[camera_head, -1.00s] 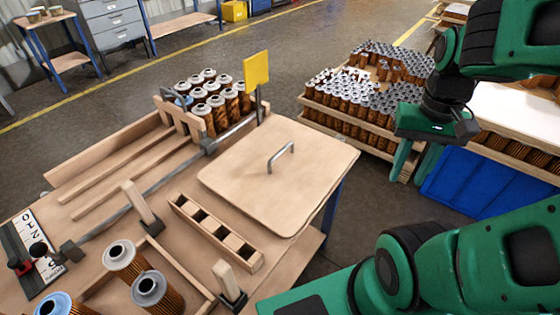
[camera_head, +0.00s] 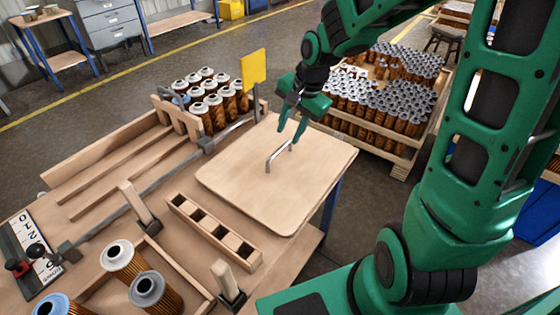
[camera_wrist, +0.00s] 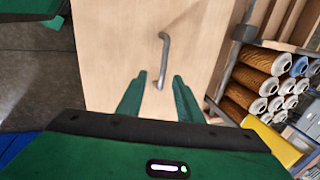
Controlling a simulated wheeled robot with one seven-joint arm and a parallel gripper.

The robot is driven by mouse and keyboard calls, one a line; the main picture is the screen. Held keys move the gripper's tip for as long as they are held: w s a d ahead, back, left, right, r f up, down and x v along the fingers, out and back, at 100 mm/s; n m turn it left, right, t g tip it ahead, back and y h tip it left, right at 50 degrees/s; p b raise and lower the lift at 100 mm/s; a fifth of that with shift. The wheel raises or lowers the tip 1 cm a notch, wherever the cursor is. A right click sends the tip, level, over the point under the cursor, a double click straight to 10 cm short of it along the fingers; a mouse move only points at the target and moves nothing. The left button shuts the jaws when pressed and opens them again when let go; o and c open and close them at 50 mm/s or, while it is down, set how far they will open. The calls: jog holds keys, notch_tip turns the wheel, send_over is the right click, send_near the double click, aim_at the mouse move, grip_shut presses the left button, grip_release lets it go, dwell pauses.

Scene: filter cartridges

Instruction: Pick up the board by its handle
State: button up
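The board (camera_head: 245,190) is a flat, light wooden panel with rounded corners, lying on the workbench. A grey metal bar handle (camera_head: 279,156) stands up from its middle. In the wrist view the board (camera_wrist: 115,45) fills the centre, and the handle (camera_wrist: 164,50) runs away beyond the fingertips. My gripper (camera_head: 292,131) is above the far part of the board, its fingers pointing down near the handle's far end. In the wrist view my gripper (camera_wrist: 158,75) has its two fingers apart, with the handle's near end seen between them. It holds nothing.
A yellow sign (camera_head: 253,70) on a post stands at the bench's back edge, left of my arm. Filter cartridges (camera_head: 208,98) stand in a group beside it. A slotted wooden block (camera_head: 213,231) lies left of the board. A crate of cartridges (camera_head: 395,155) stands behind right.

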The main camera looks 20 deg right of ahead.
aim_at(280, 148)
jog(key=x, duration=0.5)
jog(key=shift+w+a+r, duration=0.1)
jog(key=shift+w+a, duration=0.1)
jog(key=shift+a, duration=0.15)
jog(key=shift+w+x, duration=0.15)
jog(key=shift+x, duration=1.35)
jog(key=shift+w+x, duration=0.1)
jog(key=shift+x, duration=1.4)
jog(key=shift+d, duration=0.15)
jog(key=shift+c, duration=0.4)
grip_shut()
jog(key=shift+r, duration=0.1)
